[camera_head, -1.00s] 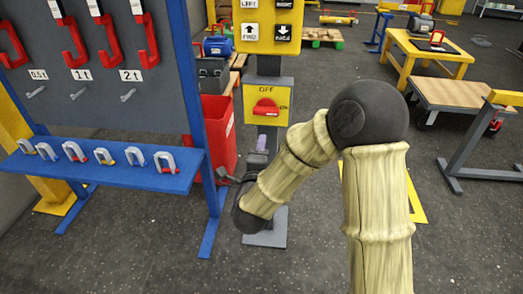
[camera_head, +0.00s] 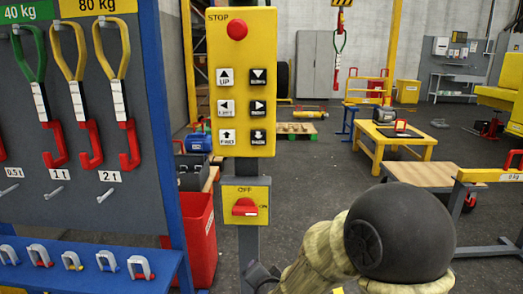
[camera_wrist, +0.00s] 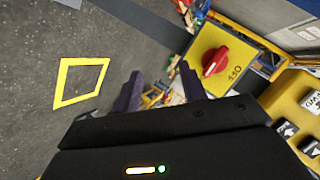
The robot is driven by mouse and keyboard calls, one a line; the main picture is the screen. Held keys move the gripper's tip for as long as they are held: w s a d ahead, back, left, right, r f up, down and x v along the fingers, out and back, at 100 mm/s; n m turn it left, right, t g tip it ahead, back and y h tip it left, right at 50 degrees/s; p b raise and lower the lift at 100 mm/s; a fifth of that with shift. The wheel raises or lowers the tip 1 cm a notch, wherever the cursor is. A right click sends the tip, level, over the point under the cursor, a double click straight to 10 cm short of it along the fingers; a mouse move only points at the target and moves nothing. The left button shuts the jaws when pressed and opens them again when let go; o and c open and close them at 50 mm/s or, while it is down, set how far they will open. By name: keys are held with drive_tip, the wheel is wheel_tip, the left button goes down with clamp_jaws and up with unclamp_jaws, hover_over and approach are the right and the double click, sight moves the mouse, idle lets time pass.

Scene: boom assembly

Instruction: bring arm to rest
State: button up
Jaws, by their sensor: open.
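My gripper (camera_wrist: 160,72) is open and empty in the wrist view, its two dark fingers apart. The yellow switch box (camera_wrist: 245,62) with its red knob (camera_wrist: 215,61) is beyond the fingers, to their right. In the head view my arm (camera_head: 400,235) comes up from the bottom edge, its dark elbow at the lower right. My gripper end shows only partly at the bottom, below the switch box (camera_head: 230,191). The red knob (camera_head: 245,207) there lies roughly sideways. I see no contact between gripper and box.
A yellow button panel (camera_head: 242,130) stands on the post above the switch box. A blue-framed rack (camera_head: 165,120) with slings and a shackle shelf (camera_head: 120,284) is at left, a red bin (camera_head: 203,240) behind. A yellow table (camera_head: 395,137) stands right. The floor there has open patches.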

drive_tip(key=s+d+f+n+g+h, duration=0.35)
drive_tip(key=s+d+n+g, duration=0.55)
drive_tip(key=s+d, duration=0.8)
wheel_tip(320, 180, up, 30)
drive_tip(key=a+p, duration=0.1)
drive_tip(key=p, duration=2.9)
drive_tip(key=shift+s+a+m+g+y, duration=0.2)
drive_tip(key=shift+s+m+g+y, duration=0.1)
drive_tip(key=shift+y, duration=0.15)
